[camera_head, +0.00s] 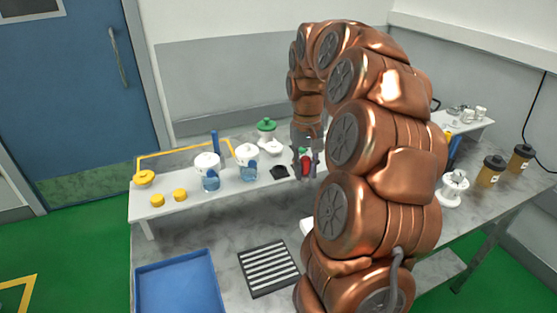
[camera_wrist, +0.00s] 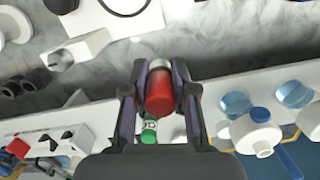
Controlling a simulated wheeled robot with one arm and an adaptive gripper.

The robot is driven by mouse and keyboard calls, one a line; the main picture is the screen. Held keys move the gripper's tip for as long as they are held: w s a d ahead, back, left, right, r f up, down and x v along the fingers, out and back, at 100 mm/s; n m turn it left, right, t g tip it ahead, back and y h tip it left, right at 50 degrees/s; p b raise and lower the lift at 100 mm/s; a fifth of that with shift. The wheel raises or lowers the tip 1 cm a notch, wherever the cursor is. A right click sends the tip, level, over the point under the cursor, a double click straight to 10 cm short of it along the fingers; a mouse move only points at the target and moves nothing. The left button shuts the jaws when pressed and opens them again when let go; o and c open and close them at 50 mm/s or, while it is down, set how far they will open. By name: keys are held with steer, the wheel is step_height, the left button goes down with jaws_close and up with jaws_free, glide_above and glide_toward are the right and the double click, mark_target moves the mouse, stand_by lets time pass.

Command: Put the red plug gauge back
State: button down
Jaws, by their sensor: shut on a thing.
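The red plug gauge (camera_wrist: 160,92) is a red cylinder with a pale metal end. My gripper (camera_wrist: 159,85) is shut on it, with one finger on each side, in the wrist view. In the head view, the red plug gauge (camera_head: 305,166) shows between the fingers of my gripper (camera_head: 305,163), in front of the white shelf (camera_head: 180,212). A green piece (camera_wrist: 149,132) shows just below the gauge in the wrist view. I cannot tell from these frames which place the gauge belongs in.
White vaporizers with blue parts (camera_head: 246,158) and yellow caps (camera_head: 180,195) stand on the shelf to the left. A green-topped white item (camera_head: 266,135) stands behind. A blue tray (camera_head: 180,283) and a striped black mat (camera_head: 268,268) lie on the worktop. Brown-yellow bottles (camera_head: 490,170) stand right.

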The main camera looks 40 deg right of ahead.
steer(key=w+p, duration=0.1)
steer(key=w, duration=0.2)
steer(key=w+p, duration=0.1)
steer(key=w, duration=0.3)
steer(key=w+f+p, duration=0.1)
steer(key=w, duration=0.2)
steer(key=shift+w+d, duration=0.2)
steer(key=shift+w, duration=0.1)
steer(key=shift+w, duration=0.1)
steer(key=shift+w, duration=0.2)
steer(key=shift+s+f+p, duration=0.1)
steer(key=shift+f+p, duration=0.95)
steer(key=shift+f, duration=0.7)
steer(key=shift+f, duration=0.2)
steer(key=c, duration=0.9)
jaws_free()
steer(key=shift+r, duration=0.1)
